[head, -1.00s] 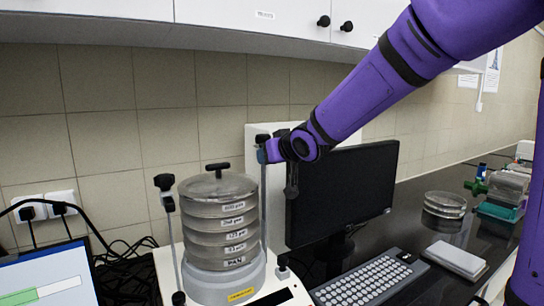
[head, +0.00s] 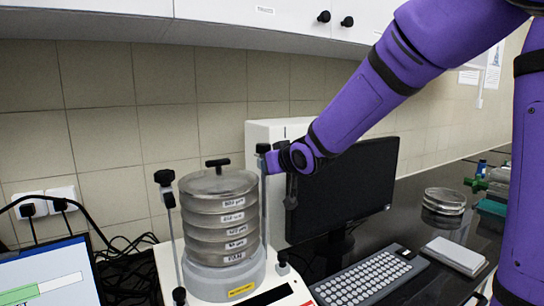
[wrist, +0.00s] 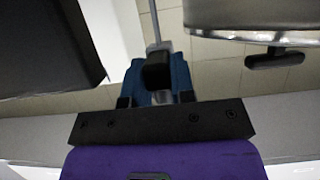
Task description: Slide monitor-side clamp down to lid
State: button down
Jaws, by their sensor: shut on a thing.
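The sieve shaker (head: 224,278) carries a stack of labelled sieves with a clear round lid (head: 218,182) and black lid handle on top. The monitor-side clamp (head: 263,148) is a black piece on the upright rod (head: 264,205) right of the stack. It sits a little above lid level. My gripper (head: 270,161) reaches in from the right and is shut on this clamp. In the wrist view, the blue fingers (wrist: 180,78) hold the black clamp (wrist: 157,70), partly hiding it. The other clamp (head: 165,184) is on the left rod.
The monitor (head: 345,190) stands close behind and right of my gripper, with a white box (head: 262,130) behind. A keyboard (head: 368,275), a white pad (head: 454,255) and glass dishes (head: 444,200) lie to the right. A laptop (head: 45,275) is at front left. Cabinets (head: 250,15) hang overhead.

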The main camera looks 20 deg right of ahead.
jog(key=c, duration=1)
grip_release()
jog(key=shift+o, duration=0.2)
jog(key=v, duration=1)
jog(key=shift+s+r, duration=0.15)
jog(key=shift+s, duration=0.25)
